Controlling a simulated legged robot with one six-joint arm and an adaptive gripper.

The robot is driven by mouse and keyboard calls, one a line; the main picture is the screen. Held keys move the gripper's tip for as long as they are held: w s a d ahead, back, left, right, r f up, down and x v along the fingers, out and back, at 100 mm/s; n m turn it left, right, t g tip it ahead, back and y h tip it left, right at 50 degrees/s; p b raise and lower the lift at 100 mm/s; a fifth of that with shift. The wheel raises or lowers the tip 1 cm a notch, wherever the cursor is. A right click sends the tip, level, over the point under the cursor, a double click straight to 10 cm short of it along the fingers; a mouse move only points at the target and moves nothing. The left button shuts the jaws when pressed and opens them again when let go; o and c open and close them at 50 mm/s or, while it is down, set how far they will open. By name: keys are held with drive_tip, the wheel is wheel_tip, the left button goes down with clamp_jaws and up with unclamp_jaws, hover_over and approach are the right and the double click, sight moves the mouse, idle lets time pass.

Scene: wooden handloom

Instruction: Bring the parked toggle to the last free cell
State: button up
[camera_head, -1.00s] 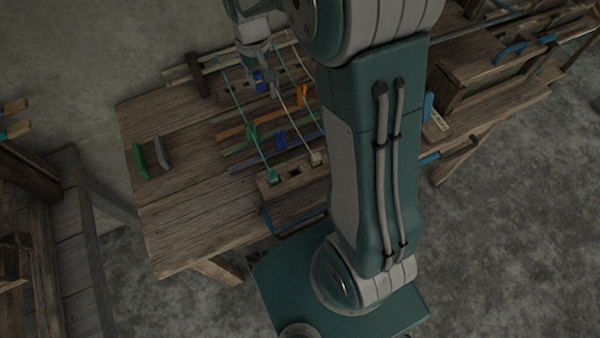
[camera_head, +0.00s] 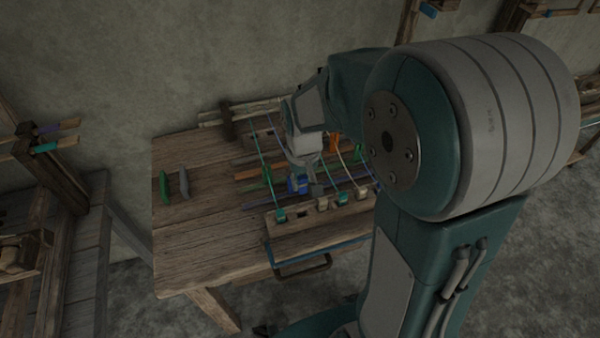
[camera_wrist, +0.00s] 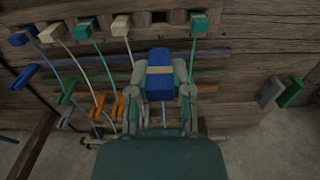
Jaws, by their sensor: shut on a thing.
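My gripper (camera_wrist: 160,72) is shut on a blue toggle (camera_wrist: 160,84) with a pale band across it. In the head view the blue toggle (camera_head: 298,185) hangs below my gripper (camera_head: 303,181), just behind the wooden cell block (camera_head: 325,232). A dark, empty cell (camera_wrist: 158,17) shows ahead of the toggle in the wrist view, between a cream toggle (camera_wrist: 121,26) and a teal toggle (camera_wrist: 199,23). Several seated toggles fill the row to its left there. The toggle is apart from the cell; its exact height is unclear.
Cords run back from the seated toggles across the bench. A green block (camera_head: 164,186) and a grey block (camera_head: 183,183) stand on the left, where the bench (camera_head: 205,235) is mostly clear.

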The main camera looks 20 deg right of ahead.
hover_over(302, 208)
drive_tip(key=s, duration=0.1)
drive_tip(key=f, duration=0.8)
drive_tip(key=shift+s+a+f, duration=0.1)
drive_tip(key=shift+a, duration=0.15)
drive_tip(key=shift+f, duration=1.7)
drive_tip(key=o, duration=0.8)
wheel_tip(302, 208, up, 12)
drive_tip(key=shift+f, duration=0.1)
